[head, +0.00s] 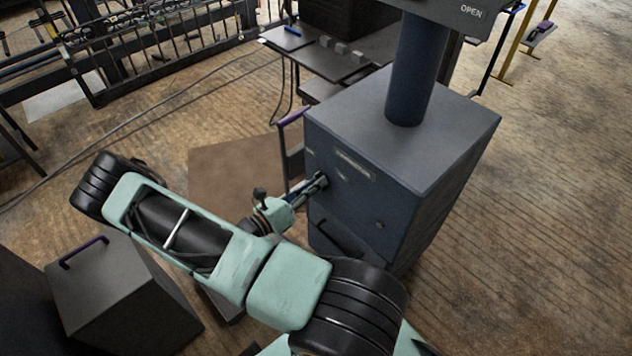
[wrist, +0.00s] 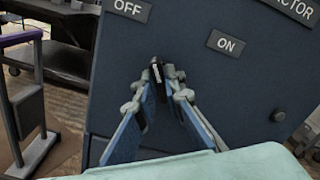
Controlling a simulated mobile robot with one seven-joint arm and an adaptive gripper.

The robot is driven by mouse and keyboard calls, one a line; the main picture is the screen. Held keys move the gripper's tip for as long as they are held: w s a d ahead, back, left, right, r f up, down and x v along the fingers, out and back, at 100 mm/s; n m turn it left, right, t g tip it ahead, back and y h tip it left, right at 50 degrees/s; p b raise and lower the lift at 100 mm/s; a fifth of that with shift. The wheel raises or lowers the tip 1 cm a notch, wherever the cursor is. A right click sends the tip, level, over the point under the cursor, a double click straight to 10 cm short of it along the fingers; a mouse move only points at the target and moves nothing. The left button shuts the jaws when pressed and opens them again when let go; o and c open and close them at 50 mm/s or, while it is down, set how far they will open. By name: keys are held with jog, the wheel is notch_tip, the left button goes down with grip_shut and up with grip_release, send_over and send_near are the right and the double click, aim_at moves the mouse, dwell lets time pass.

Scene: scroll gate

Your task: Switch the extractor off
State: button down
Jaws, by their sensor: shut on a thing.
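The extractor (head: 345,215) is a blue-grey cabinet with a thick dark pipe on top, at the right of centre in the head view. In the wrist view its front panel (wrist: 190,20) carries an OFF label (wrist: 130,9) at upper left and an ON label (wrist: 226,43) to the right. A small black switch lever (wrist: 156,72) stands below and between the labels, nearer OFF in the picture. My gripper (wrist: 165,75) is shut on the lever, its fingertips close to the panel. In the head view my gripper (head: 318,182) meets the panel; the lever is hidden there.
A round knob (wrist: 278,116) sits on the panel at lower right. A purple-topped post (head: 293,125) stands beside the cabinet. A dark box with a purple handle (head: 85,253) stands at lower left. A table with small blocks (head: 340,48) is behind.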

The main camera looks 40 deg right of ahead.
jog(key=shift+f+n, duration=0.1)
jog(key=shift+n, duration=0.6)
jog(key=c, duration=2)
grip_release()
jog(key=shift+a, duration=0.1)
jog(key=a, duration=0.8)
jog(key=s+a, duration=0.1)
jog(key=a, duration=0.3)
jog(key=shift+d, duration=0.1)
